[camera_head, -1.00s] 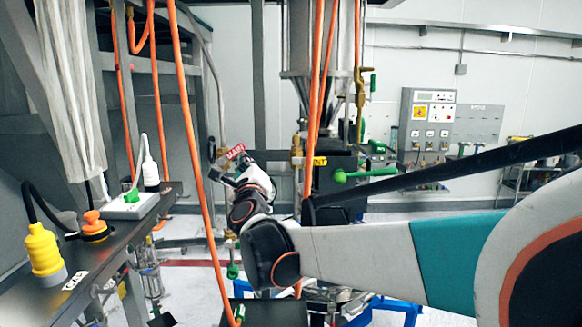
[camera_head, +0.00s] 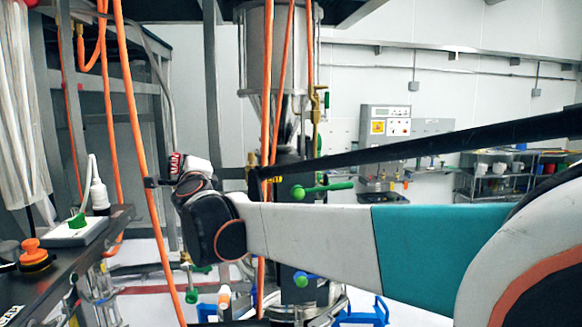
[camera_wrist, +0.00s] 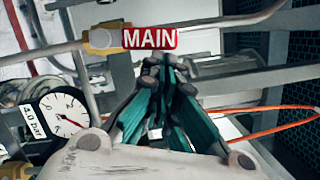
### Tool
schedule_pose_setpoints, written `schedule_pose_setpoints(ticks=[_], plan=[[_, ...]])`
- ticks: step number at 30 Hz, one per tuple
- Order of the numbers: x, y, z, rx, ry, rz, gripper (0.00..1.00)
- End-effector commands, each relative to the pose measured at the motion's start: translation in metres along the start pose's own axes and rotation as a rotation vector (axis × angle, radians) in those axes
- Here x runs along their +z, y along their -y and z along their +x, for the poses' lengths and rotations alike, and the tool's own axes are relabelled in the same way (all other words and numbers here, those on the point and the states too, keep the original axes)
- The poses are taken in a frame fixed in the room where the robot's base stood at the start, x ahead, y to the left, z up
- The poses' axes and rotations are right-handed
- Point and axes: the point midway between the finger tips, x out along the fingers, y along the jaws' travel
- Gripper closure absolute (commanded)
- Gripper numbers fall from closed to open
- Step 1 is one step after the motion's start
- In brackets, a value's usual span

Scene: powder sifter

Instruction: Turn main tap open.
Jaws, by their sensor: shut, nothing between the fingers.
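A red MAIN label (camera_wrist: 150,38) is on a pipe near the top of the wrist view, beside a brass valve fitting (camera_wrist: 100,41). My gripper (camera_wrist: 164,62) points up at the pipe with its green-sided fingers together, empty, and its tips appear just below the label. I cannot tell whether they touch anything. The tap's handle is not clear in the wrist view. In the head view the MAIN label (camera_head: 176,163) shows partly at the far left end of my arm. My own wrist hides the fingertips and most of the tap there.
A pressure gauge (camera_wrist: 62,113) is at left in the wrist view. Orange hoses (camera_head: 142,165) hang close to my arm. A green-handled valve (camera_head: 322,190) is near the central column. A dark bench (camera_head: 62,270) stands at left. Open floor shows behind the hoses.

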Motion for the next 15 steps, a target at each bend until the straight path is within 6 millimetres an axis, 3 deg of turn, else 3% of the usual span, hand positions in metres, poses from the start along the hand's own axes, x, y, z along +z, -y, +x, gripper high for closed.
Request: schedule_pose_setpoints(ticks=[15], plan=[[0.0112, 0.0022, -0.0014, 0.002, 0.005, 0.001, 1.00]])
